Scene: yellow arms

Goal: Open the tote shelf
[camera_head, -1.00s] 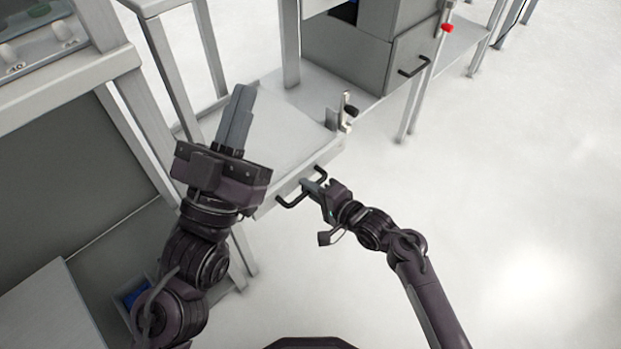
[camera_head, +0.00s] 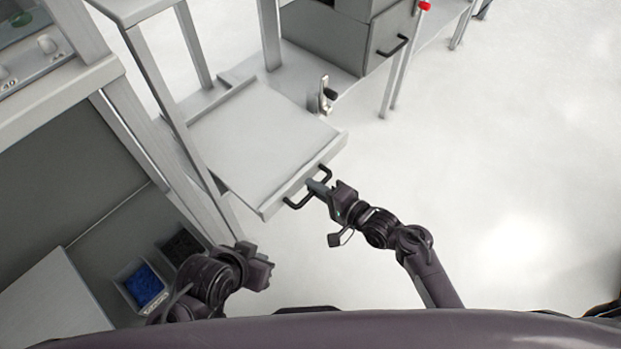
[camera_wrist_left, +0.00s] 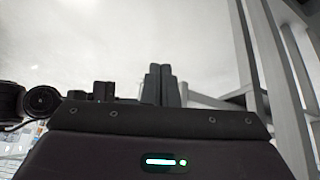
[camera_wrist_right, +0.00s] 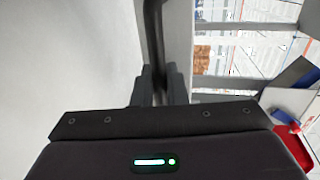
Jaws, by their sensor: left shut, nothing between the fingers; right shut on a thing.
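The tote shelf (camera_head: 262,140) is a flat pale grey tray in the frame at the centre-left of the head view. Its front edge sticks out past the frame posts. A black bar handle (camera_head: 292,204) is on that front edge, and the right wrist view shows its bar (camera_wrist_right: 152,35) running between the fingers. My right gripper (camera_head: 319,187) is shut on this handle. My left gripper (camera_head: 260,268) is low in the head view, apart from the shelf. Its fingers (camera_wrist_left: 160,84) are shut and empty in the left wrist view.
A grey post (camera_head: 172,100) stands beside the shelf's left side. A metal crank (camera_head: 326,95) is just beyond the shelf. A grey drawer unit with a black handle (camera_head: 393,47) stands further back. A bin of blue parts (camera_head: 144,285) is at lower left. The floor on the right is clear.

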